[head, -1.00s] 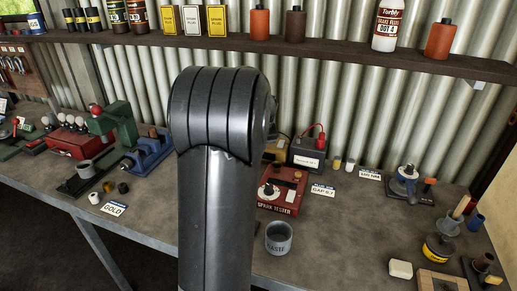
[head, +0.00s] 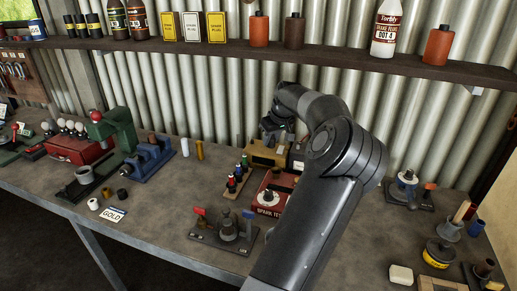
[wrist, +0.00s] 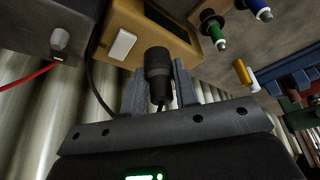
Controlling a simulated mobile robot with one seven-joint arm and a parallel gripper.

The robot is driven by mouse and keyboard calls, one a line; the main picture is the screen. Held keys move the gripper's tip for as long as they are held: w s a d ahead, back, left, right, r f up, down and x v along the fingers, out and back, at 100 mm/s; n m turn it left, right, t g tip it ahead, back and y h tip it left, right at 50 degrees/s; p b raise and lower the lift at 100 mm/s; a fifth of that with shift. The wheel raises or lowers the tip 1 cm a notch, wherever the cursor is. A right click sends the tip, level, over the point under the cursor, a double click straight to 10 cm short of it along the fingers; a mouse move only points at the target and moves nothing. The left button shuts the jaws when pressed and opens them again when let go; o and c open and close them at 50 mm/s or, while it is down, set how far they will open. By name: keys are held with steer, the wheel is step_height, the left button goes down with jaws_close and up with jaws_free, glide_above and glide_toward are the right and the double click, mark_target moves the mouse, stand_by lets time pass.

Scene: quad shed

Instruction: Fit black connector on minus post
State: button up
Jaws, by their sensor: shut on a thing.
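In the wrist view my gripper (wrist: 159,88) is shut on the black connector (wrist: 158,70), a dark ribbed cylinder between the fingers. A black cable (wrist: 93,92) loops beside it. The dark battery (wrist: 28,22) is at upper left, apart from the connector. A pale stubby post (wrist: 60,40) shows on it, with nothing fitted on it; its sign cannot be read. A red cable (wrist: 38,73) runs at the battery's edge. In the head view my gripper (head: 277,128) is at the back of the bench, above the tan box. My arm hides most of the battery (head: 297,156).
The tan box (head: 265,154) stands close beside the battery. The red spark tester (head: 270,195), a plug rack (head: 237,178) and a dark stand (head: 224,232) are in front. The corrugated wall (head: 225,90) is close behind, with a loaded shelf (head: 340,57) above.

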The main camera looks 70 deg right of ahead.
steer(key=s+d+r, duration=0.1)
steer(key=s, duration=0.1)
steer(key=s+d+r, duration=0.1)
steer(key=s+r, duration=0.1)
steer(key=s, duration=0.1)
steer(key=s+d+r, duration=0.1)
steer(key=s, duration=0.2)
steer(key=shift+s+r, duration=0.1)
steer(key=shift+r, duration=0.3)
steer(key=shift+s+d+r+m, duration=0.2)
steer(key=shift+s+m, duration=0.1)
steer(key=shift+s, duration=0.25)
steer(key=shift+f, duration=1.85)
steer(key=shift+f, duration=1.2)
steer(key=o, duration=1.4)
steer(key=shift+o, duration=0.2)
